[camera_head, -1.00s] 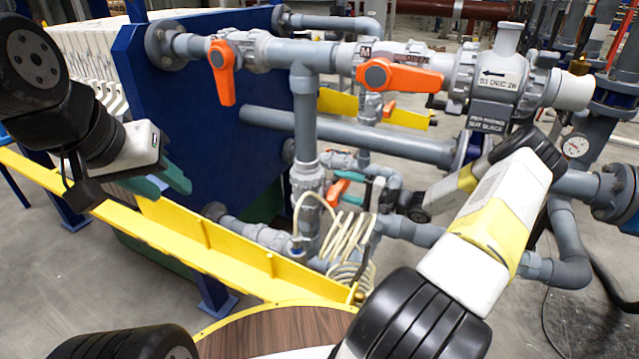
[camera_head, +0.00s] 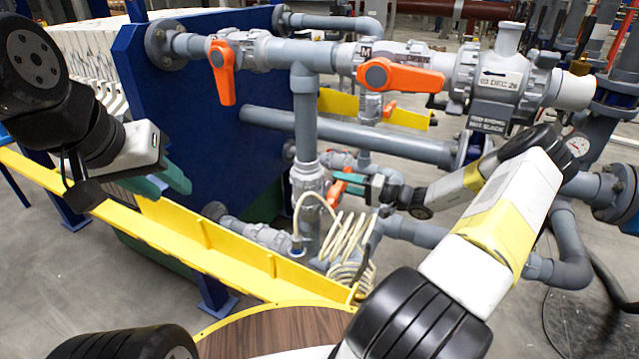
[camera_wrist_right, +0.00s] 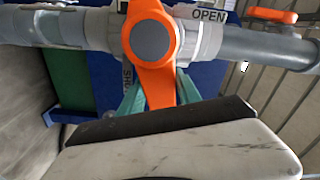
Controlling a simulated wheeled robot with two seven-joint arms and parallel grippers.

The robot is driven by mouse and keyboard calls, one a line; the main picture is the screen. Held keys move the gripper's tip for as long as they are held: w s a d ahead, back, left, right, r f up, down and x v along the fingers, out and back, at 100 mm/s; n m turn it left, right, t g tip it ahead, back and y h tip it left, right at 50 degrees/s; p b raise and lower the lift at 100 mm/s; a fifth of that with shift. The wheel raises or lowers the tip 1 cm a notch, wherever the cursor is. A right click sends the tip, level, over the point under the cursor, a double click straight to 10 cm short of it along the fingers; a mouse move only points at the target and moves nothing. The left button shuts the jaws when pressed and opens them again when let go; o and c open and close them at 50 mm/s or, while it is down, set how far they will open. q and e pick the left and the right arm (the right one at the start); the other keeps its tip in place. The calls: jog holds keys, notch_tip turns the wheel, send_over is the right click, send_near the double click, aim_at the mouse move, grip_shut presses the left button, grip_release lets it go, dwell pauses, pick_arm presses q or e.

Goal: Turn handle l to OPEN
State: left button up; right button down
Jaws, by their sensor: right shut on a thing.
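An orange valve handle (camera_wrist_right: 152,45) fills the top middle of the right wrist view. Its lever points down in that view, beside a vertical SHUT label (camera_wrist_right: 127,80). An OPEN label (camera_wrist_right: 208,15) is at the hub's upper right. My right gripper (camera_wrist_right: 157,92) has its teal fingers on both sides of the lever and is shut on it. In the head view the right gripper (camera_head: 356,187) is at the low orange handle (camera_head: 336,192), partly covering it. I cannot read the letter on this handle. My left gripper (camera_head: 166,183) is open and empty at the left.
Two more orange handles, at the upper left (camera_head: 223,72) and upper middle (camera_head: 400,77), sit on the top pipe. A coiled beige hose (camera_head: 345,245) hangs just below the right gripper. A yellow rail (camera_head: 235,260) crosses in front of the blue press plate (camera_head: 190,115).

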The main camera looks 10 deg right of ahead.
aim_at(340, 182)
jog(key=n, duration=0.1)
jog(key=r+n, duration=0.2)
jog(key=shift+s+a+r+n, duration=0.1)
jog(key=shift+s+a+n, duration=0.25)
jog(key=shift+n, duration=0.05)
jog(key=n, duration=0.1)
jog(key=s+a+r+n, duration=0.1)
jog(key=n, duration=0.1)
jog(key=shift+r+n, duration=0.15)
jog(key=shift+n, duration=0.15)
jog(key=s+n, duration=0.1)
jog(key=n, duration=0.1)
jog(key=a+n, duration=0.1)
jog(key=n, duration=0.1)
jog(key=shift+s+r, duration=0.35)
jog(key=shift+r, duration=0.05)
jog(key=n, duration=0.2)
jog(key=s+a+n, duration=0.1)
jog(key=shift+s+a+n, duration=0.15)
jog(key=shift+s+n, duration=0.15)
jog(key=shift+n, duration=0.1)
jog(key=c, duration=0.8)
grip_release()
jog(key=shift+c, duration=0.2)
